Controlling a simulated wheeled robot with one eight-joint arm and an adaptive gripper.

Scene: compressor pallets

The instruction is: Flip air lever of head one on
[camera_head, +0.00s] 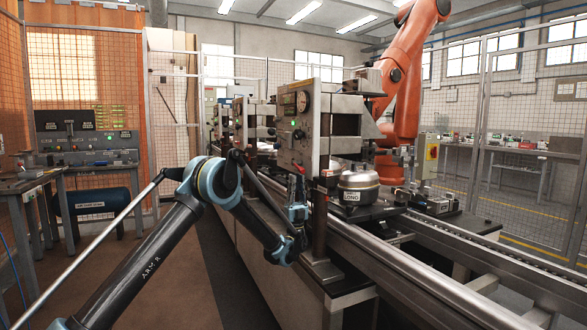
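The nearest machine head has a grey panel (291,150) with a round gauge, a green light and small dark controls on its face. My gripper (297,186) is just below and in front of the panel's lower right part, pointing up. Its fingers are small and dark against the machine, so I cannot tell whether they are open or shut. I see nothing clearly held. My arm's forearm and wrist cover part of the area below the panel.
A silver compressor (358,184) marked LONO sits on a fixture right of the head. A conveyor rail (440,285) runs to the front right. An orange robot arm (405,90) stands behind. A workbench (25,181) is at left. The floor left of the line is open.

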